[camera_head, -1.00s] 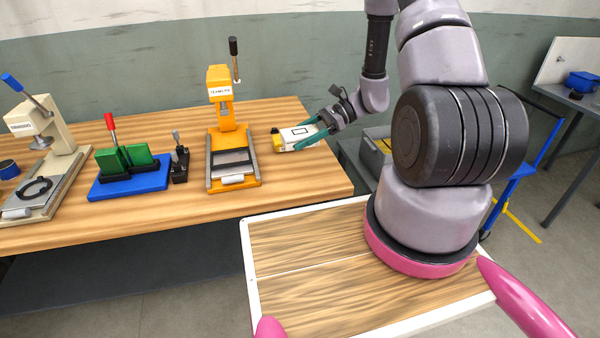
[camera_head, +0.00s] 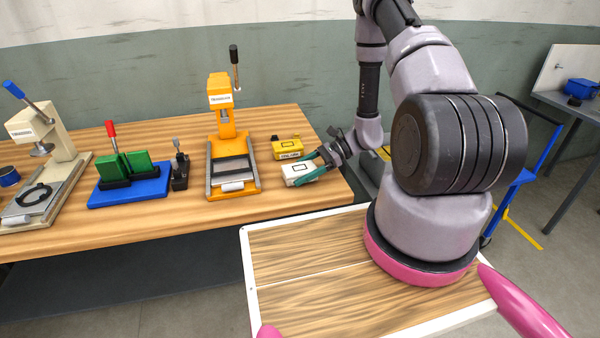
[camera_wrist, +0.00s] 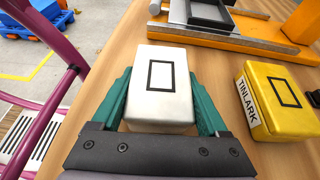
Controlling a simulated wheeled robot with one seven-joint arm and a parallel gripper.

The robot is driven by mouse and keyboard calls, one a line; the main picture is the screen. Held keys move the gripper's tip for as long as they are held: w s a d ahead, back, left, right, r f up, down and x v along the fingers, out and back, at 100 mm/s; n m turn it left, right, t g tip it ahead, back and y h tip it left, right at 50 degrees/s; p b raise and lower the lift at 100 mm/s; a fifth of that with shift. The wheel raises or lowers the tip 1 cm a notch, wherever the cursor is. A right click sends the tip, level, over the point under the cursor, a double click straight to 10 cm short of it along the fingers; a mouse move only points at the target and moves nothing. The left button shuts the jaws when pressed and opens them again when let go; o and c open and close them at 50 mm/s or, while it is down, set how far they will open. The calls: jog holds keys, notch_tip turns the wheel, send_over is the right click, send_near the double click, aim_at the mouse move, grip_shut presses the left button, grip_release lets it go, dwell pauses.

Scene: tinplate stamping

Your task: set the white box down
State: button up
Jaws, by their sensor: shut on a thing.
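The white box (camera_head: 299,173) has a black rectangle outline on its top. My gripper (camera_head: 311,172) is shut on it near the right end of the wooden bench. In the wrist view the white box (camera_wrist: 161,88) sits between the two green fingers of my gripper (camera_wrist: 163,105), one along each side. It looks level and at or very near the bench top; I cannot tell whether it touches.
A yellow box (camera_head: 287,148) labelled TINLARK lies just behind the white box, apart from it. An orange press (camera_head: 224,140) stands to the left. A blue base with green blocks (camera_head: 129,189) is farther left. Bench (camera_head: 280,204) in front is clear.

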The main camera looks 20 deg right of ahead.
jog(key=shift+f, duration=0.1)
jog(key=o, duration=1.3)
jog(key=shift+c, duration=0.2)
jog(key=v, duration=1)
jog(key=shift+s+d+r, duration=0.1)
jog(key=shift+d+r, duration=0.15)
jog(key=shift+r, duration=0.2)
jog(key=s+a+r+n+h, duration=0.1)
jog(key=a+r+n+h, duration=0.2)
jog(key=r, duration=0.9)
jog(key=s+r+n+h, duration=0.25)
jog(key=r+n, duration=0.25)
jog(key=r, duration=0.6)
jog(key=s+r+n+t+h, duration=0.2)
jog(key=s+r+t+h, duration=0.1)
jog(key=r, duration=0.5)
jog(key=s+r+n+t+h, duration=0.3)
jog(key=s+r+t, duration=0.2)
jog(key=s+r, duration=0.3)
jog(key=shift+s+a+r, duration=0.3)
jog(key=shift+r, duration=0.4)
